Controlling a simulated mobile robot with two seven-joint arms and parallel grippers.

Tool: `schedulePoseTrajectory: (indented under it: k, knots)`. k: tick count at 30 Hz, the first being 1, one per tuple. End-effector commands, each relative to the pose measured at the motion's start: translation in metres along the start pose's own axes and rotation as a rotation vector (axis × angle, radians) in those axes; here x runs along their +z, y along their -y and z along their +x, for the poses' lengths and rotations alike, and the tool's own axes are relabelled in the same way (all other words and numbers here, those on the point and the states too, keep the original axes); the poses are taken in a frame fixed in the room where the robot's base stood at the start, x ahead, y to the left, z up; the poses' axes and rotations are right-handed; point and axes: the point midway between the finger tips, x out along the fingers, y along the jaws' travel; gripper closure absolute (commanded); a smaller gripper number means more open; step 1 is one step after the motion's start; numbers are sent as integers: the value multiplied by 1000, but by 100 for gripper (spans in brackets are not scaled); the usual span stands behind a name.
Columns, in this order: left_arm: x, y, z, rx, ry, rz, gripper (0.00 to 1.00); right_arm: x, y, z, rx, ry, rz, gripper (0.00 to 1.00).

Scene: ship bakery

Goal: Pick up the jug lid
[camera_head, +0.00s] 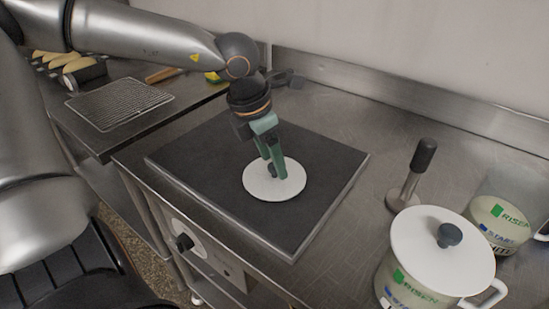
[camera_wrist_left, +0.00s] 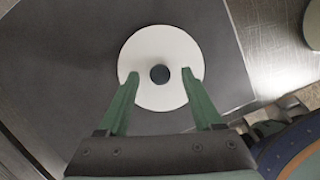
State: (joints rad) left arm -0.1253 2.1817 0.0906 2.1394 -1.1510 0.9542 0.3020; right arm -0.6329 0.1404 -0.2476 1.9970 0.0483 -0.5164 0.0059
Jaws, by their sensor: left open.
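A round white jug lid (camera_head: 289,188) with a dark knob lies flat on the dark square plate. In the left wrist view the same lid (camera_wrist_left: 160,48) shows with its knob (camera_wrist_left: 160,74) near the middle. My left gripper (camera_head: 276,170) points down over the lid. Its green fingers are open, one on each side of the knob, and the gripper also shows in the left wrist view (camera_wrist_left: 160,76). A second white lid (camera_head: 436,237) with a grey knob sits on a jug (camera_head: 408,282) at the lower right. My right gripper is not in view.
The dark plate (camera_head: 210,155) has a raised metal edge. A metal tool with a black handle (camera_head: 423,156) stands to its right, before another labelled jug (camera_head: 497,212). The steel counter behind the plate is mostly clear.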

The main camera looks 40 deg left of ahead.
Motion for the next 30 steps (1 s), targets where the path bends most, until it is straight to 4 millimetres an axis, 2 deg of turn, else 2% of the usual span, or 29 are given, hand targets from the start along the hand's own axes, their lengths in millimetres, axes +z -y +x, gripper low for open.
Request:
schedulePoseTrajectory:
  k: [3, 10, 27, 30]
  knots:
    - [0, 0, 8, 0, 0, 2, 33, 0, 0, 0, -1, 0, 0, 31]
    - [0, 0, 8, 0, 1, 1, 33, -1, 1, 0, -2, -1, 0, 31]
    - [0, 0, 8, 0, 1, 1, 97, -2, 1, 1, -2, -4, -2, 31]
    - [0, 0, 8, 0, 1, 1, 100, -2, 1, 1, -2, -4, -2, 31]
